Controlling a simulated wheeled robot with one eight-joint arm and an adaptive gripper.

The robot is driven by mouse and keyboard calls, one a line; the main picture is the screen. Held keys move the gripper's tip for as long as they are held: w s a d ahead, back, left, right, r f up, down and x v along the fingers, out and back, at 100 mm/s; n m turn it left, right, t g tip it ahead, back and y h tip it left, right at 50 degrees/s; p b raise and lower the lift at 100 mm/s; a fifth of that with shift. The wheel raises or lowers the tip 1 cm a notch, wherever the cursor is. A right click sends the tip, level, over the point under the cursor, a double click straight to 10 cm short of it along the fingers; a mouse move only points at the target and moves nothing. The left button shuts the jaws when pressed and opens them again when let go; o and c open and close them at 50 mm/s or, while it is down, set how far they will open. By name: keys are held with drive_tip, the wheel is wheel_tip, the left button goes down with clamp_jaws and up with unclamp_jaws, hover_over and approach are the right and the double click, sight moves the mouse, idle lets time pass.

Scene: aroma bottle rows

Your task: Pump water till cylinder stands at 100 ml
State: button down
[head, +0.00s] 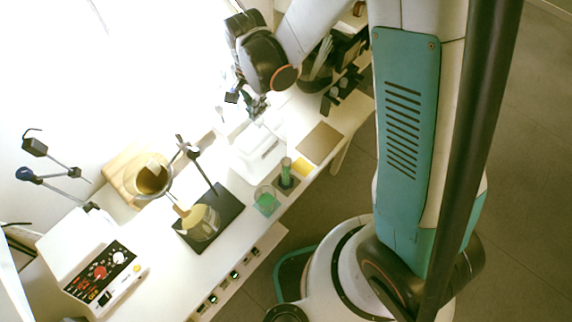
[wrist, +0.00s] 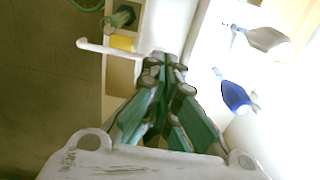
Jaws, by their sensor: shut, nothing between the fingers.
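A slim cylinder with green in it (head: 286,168) stands upright on a dark square base at the table's front edge; its marks are too small to read. In the wrist view the green shape at the top (wrist: 122,17) appears to be this cylinder. A white box-like unit (head: 257,150) stands behind it. A white spout-like bar (wrist: 105,48) crosses left of my fingers in the wrist view. My gripper (head: 254,108) is shut and empty, pointing down above the white unit's far side. Its fingertips also show in the wrist view (wrist: 165,62). I cannot tell whether they touch anything.
A beaker of green liquid (head: 266,201) stands left of the cylinder. A yellow pad (head: 305,167) and brown board (head: 320,141) lie right. A stand with a flask (head: 200,222), a wooden block (head: 120,172) and a control box (head: 103,270) occupy the left side.

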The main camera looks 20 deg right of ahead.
drive_tip(key=shift+f+b, duration=1.55)
drive_tip(key=shift+f, duration=0.1)
drive_tip(key=shift+r+p, duration=0.9)
drive_tip(key=shift+r, duration=0.8)
drive_tip(key=shift+f+b, duration=1.6)
drive_tip(key=shift+f, duration=0.1)
drive_tip(key=shift+r, duration=0.15)
drive_tip(key=shift+r+p, duration=0.95)
drive_tip(key=shift+r, duration=0.6)
